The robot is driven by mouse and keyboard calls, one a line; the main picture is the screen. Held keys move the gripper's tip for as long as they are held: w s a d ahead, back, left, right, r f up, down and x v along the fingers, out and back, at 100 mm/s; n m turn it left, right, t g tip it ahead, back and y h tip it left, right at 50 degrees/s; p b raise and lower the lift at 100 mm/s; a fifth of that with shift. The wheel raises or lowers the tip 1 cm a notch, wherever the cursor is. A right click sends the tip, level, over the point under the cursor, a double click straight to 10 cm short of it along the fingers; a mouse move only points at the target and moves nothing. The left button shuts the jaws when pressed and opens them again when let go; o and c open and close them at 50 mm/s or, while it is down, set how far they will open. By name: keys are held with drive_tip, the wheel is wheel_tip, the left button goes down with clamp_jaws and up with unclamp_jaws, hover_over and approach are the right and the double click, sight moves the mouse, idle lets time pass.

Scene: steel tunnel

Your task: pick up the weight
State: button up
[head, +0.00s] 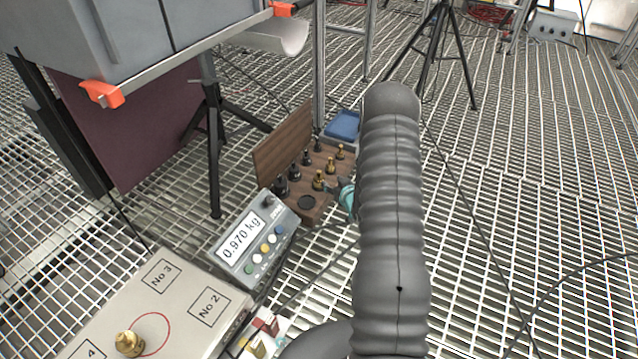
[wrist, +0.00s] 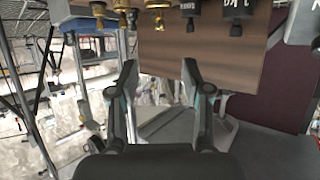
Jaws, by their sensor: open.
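Several weights stand in a wooden case with a raised lid. A row of brass weights (head: 319,180) is nearer my arm, and a row of black weights (head: 281,187) stands along the lid. Another brass weight (head: 130,343) sits on the pale platform at bottom left. My gripper (head: 331,186) is beside the near brass weights in the head view, mostly hidden behind my arm. In the wrist view my gripper (wrist: 159,72) is open, with nothing between its fingers. There, brass weights (wrist: 125,18) and black weights (wrist: 237,14) show along the top edge, beyond the fingertips.
The wooden case (head: 312,212) has an empty round recess at its near end. A scale display (head: 243,238) reading 0.970 kg stands in front of it. A blue tray (head: 343,125) lies behind. The pale platform (head: 185,270) has marked squares. Tripod legs (head: 213,150) stand left.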

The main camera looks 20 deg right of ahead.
drive_tip(key=f, duration=0.1)
drive_tip(key=b, duration=0.1)
approach(319, 171)
drive_tip(key=w+f, duration=0.2)
drive_tip(key=w, duration=0.1)
drive_tip(key=shift+a+f, duration=0.1)
drive_tip(key=shift+f, duration=0.05)
drive_tip(key=shift+r+b+x, duration=0.15)
drive_tip(key=shift+b+x, duration=0.1)
drive_tip(key=shift+x, duration=1.35)
drive_tip(key=shift+r+b+x, duration=0.2)
drive_tip(key=shift+x, duration=1.35)
drive_tip(key=shift+w, duration=0.15)
drive_tip(key=shift+c, duration=0.3)
drive_tip(key=shift+r, duration=0.1)
clamp_jaws()
